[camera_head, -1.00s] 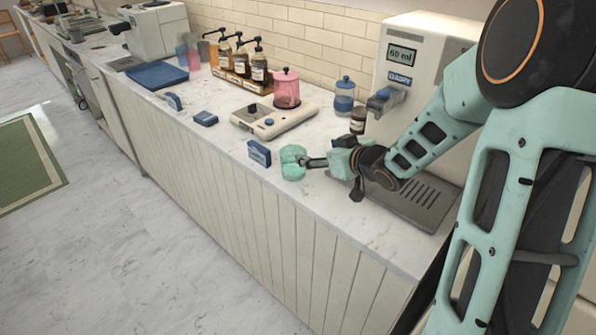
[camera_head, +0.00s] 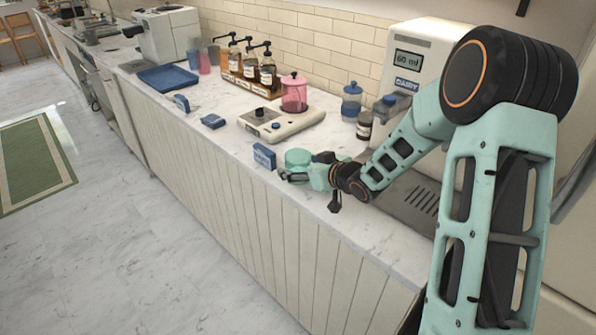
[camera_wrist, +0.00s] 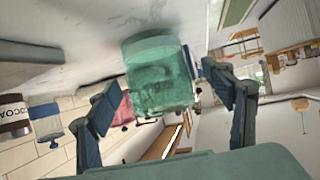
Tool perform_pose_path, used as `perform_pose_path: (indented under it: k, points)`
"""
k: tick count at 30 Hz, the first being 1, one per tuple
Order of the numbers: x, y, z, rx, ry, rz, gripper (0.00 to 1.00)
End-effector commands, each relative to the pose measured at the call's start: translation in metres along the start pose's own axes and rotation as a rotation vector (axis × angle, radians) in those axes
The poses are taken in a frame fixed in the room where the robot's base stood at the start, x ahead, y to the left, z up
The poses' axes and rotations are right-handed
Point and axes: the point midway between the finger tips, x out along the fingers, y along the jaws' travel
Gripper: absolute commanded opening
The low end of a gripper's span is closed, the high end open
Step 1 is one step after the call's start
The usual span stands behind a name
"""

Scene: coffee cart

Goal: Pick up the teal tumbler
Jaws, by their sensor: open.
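The teal tumbler (camera_head: 297,157) is translucent and stands on the marble counter near its front edge. In the wrist view the tumbler (camera_wrist: 160,75) appears between my two fingers, with the counter at the top of that tilted picture. My gripper (camera_head: 296,177) is open and low over the counter, on the near side of the tumbler in the head view and partly overlapping its base. In the wrist view my gripper (camera_wrist: 160,90) has one finger on each side of the tumbler, with visible gaps. I cannot tell whether the tumbler is fully between the fingertips.
A small blue sign (camera_head: 264,156) stands just left of the tumbler. Behind are a scale (camera_head: 283,124) with a pink canister (camera_head: 294,92), a blue jar (camera_head: 351,100) and a dark jar (camera_head: 364,125). The dairy machine (camera_head: 415,55) and its drip tray are right.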

Motion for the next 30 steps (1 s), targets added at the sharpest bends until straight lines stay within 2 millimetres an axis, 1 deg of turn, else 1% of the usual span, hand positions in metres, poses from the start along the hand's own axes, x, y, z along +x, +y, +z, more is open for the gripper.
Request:
perform_pose_path:
  k: [1, 4, 11, 14, 26, 30]
  points:
    - [0.0066, 0.0004, 0.0004, 0.001, 0.0, 0.0, 0.74]
    - [0.0137, 0.0005, -0.0001, 0.001, 0.0, 0.001, 0.74]
    - [0.0152, 0.001, 0.0, 0.0, 0.0, 0.002, 0.74]
    - [0.0151, 0.001, -0.0001, 0.0, 0.0, 0.002, 0.66]
    - [0.0149, 0.0009, -0.0002, 0.0, 0.0, 0.002, 0.22]
    - [0.0149, 0.001, -0.0013, 0.0, 0.002, 0.002, 0.21]
